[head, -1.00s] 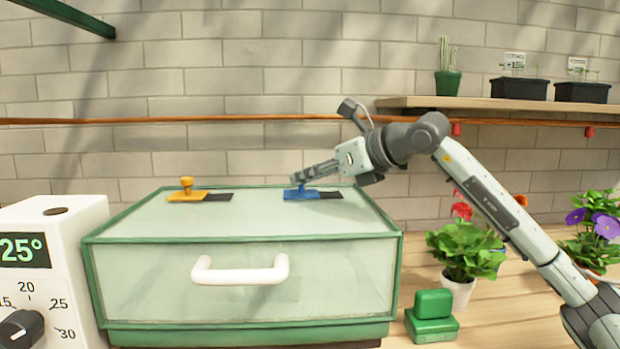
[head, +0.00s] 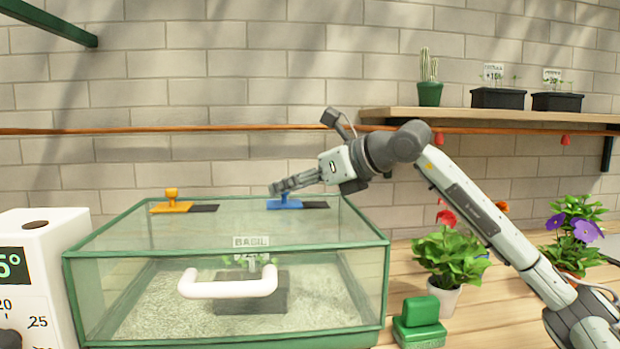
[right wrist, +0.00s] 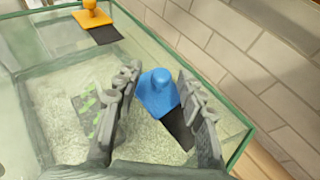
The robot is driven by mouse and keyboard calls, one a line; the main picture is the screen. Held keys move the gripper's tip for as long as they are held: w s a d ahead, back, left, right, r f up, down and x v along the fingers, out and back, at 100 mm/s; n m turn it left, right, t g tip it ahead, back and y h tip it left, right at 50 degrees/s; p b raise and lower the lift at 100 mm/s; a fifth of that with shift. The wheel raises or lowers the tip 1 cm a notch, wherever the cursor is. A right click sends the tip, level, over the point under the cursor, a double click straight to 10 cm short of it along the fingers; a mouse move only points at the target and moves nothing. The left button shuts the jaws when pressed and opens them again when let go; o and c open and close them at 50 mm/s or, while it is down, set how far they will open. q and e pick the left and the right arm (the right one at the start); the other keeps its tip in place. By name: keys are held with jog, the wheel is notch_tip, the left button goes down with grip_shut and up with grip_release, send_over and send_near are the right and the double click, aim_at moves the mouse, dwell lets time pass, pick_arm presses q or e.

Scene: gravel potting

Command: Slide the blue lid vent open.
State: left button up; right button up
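The blue lid vent (head: 284,204) sits on the glass lid of the green-framed propagator box (head: 230,337), with a dark slot (head: 315,205) showing to its right. My right gripper (head: 277,188) is at the blue vent's knob. In the right wrist view its two fingers (right wrist: 158,92) stand apart on either side of the blue vent (right wrist: 158,88), with gaps visible, so it is open. The dark slot also shows beside the vent in this view (right wrist: 177,128). My left gripper is not in view.
An orange vent (head: 171,206) with its own dark slot is at the lid's left. A white handle (head: 228,284) is on the front. Inside stands a basil pot (head: 250,294). Flowers (head: 450,256) and a green block (head: 420,310) stand right; a white thermostat (head: 45,260) stands left.

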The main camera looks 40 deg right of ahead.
jog(key=v, duration=1.1)
jog(key=shift+s, duration=0.15)
